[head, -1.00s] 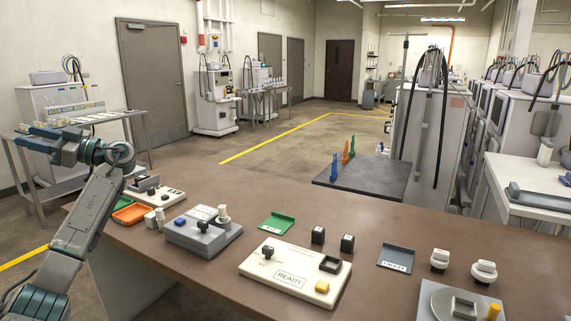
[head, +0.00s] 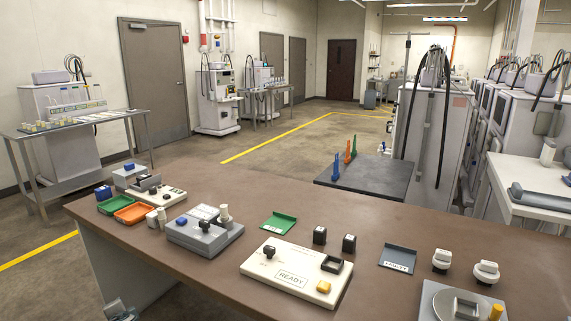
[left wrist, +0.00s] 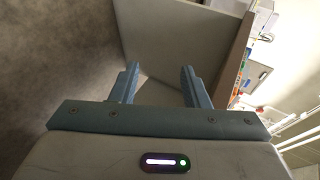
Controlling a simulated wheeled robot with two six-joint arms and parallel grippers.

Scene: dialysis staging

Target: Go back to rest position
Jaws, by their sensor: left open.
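My left gripper (left wrist: 160,82) shows in the left wrist view with its two blue-grey fingers apart and nothing between them. It hangs beside the pale side panel of the brown workbench, with the grey floor to the left. In the head view only a small part of my left arm (head: 120,312) shows at the bottom edge, low beside the bench's left end. The rest of that arm is out of the picture. My right gripper is in neither view.
The brown workbench (head: 215,285) carries a cream READY board (head: 275,265), a grey box with a blue button (head: 190,238), green (head: 278,222) and orange (head: 132,213) trays, and several small parts. A metal side table (head: 70,128) stands at the left. Floor between them is clear.

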